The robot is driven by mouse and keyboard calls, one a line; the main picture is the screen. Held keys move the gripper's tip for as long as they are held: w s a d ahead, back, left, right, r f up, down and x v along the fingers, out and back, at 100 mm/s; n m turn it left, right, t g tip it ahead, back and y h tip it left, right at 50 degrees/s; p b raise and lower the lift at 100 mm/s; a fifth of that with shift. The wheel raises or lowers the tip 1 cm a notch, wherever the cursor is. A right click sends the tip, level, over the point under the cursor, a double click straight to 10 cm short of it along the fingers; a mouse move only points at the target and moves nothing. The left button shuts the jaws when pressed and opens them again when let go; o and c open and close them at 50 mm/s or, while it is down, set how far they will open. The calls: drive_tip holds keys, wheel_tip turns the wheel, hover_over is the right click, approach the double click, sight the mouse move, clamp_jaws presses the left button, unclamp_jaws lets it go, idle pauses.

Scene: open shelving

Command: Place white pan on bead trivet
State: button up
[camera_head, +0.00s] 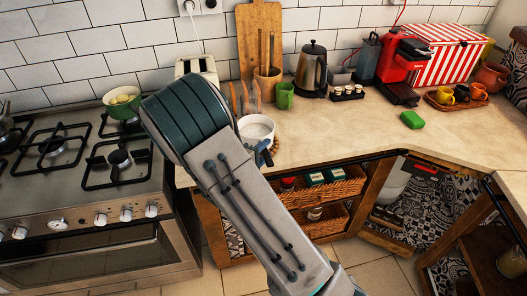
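A white pan (257,126), round and open at the top, stands near the counter's front edge, just right of my arm. My arm covers its lower left side. A small dark blue-grey piece (265,152) shows at the pan's front side; I cannot tell whether it is a handle, part of the bead trivet or part of my gripper. I cannot make out the bead trivet for certain. My gripper is not clearly visible; my large arm links cross the middle of the view and hide the area behind them.
A green pot (122,103) sits on the gas stove (75,165). Behind the pan are a toaster (197,68), a utensil holder (267,84), a green mug (284,96) and a kettle (312,68). A green sponge (412,120) lies right. Counter (345,130) between is clear.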

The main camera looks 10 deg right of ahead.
drive_tip(key=shift+r, duration=0.2)
drive_tip(key=shift+s+a+f, duration=0.1)
drive_tip(key=shift+s+a, duration=0.1)
drive_tip(key=shift+a, duration=0.05)
drive_tip(key=b+v, duration=0.3)
drive_tip(key=v, duration=0.7)
drive_tip(key=s+d+r+m+g+y, duration=0.3)
drive_tip(key=s+d+m+g, duration=0.3)
drive_tip(key=s+d+g, duration=0.45)
drive_tip(key=s+a+r+m+t+y, duration=0.2)
drive_tip(key=s+a+r+m+y, duration=0.1)
drive_tip(key=s+r+y, duration=0.3)
drive_tip(key=shift+s+m+y, duration=0.5)
drive_tip(key=shift+s+y, duration=0.7)
drive_tip(key=shift+y, duration=0.5)
